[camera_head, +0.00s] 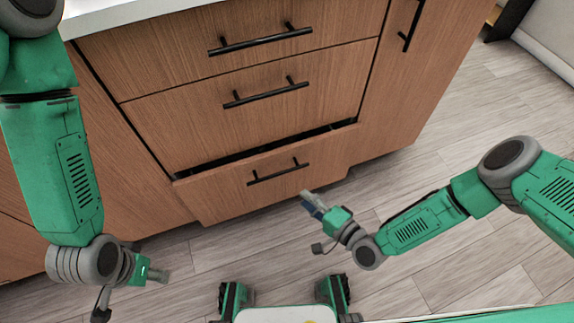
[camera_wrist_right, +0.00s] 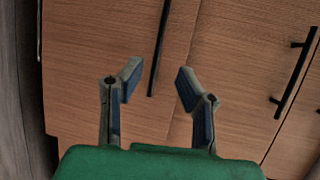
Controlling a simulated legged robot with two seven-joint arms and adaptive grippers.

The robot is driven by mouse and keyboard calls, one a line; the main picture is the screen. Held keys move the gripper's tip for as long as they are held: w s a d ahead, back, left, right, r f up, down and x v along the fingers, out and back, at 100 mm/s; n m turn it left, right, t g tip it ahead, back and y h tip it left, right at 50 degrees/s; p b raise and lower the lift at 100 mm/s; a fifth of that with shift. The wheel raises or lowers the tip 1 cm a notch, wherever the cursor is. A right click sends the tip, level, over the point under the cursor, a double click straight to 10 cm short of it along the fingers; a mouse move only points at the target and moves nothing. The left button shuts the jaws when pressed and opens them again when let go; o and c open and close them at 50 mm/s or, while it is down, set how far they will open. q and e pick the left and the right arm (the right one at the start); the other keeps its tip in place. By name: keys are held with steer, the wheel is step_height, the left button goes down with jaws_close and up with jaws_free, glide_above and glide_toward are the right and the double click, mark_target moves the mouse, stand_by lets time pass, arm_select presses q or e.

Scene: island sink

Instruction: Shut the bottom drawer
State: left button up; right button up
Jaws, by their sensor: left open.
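The bottom drawer (camera_head: 225,195) of the wooden cabinet stands partly pulled out, with a dark gap along its top edge. Its black bar handle (camera_head: 278,174) is on the front. In the right wrist view the wooden fronts are turned sideways, and the drawer front (camera_wrist_right: 95,60) fills the left part. My right gripper (camera_head: 308,200) is near the lower right of the drawer front; in its wrist view (camera_wrist_right: 158,84) the two fingers are apart with nothing between them. I cannot tell whether it touches the front. My left gripper (camera_head: 158,275) is low at the left, open, away from the drawer.
Two drawers above, the middle (camera_head: 190,120) and the top (camera_head: 165,60), look shut. A tall door (camera_head: 425,70) is to the right. A white countertop (camera_head: 110,14) is above.

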mark_target(278, 174)
steer(key=b+x, duration=0.4)
steer(key=x, duration=0.9)
steer(key=shift+w+a, duration=0.1)
steer(key=shift+a, duration=0.05)
steer(key=shift+w+a, duration=0.1)
steer(key=shift+a, duration=0.1)
steer(key=shift+d, duration=0.45)
steer(key=shift+c, duration=0.5)
arm_select(q)
step_height(278, 174, down, 4)
steer(key=shift+s+f, duration=0.1)
arm_select(e)
steer(key=shift+d, duration=0.15)
jaws_close()
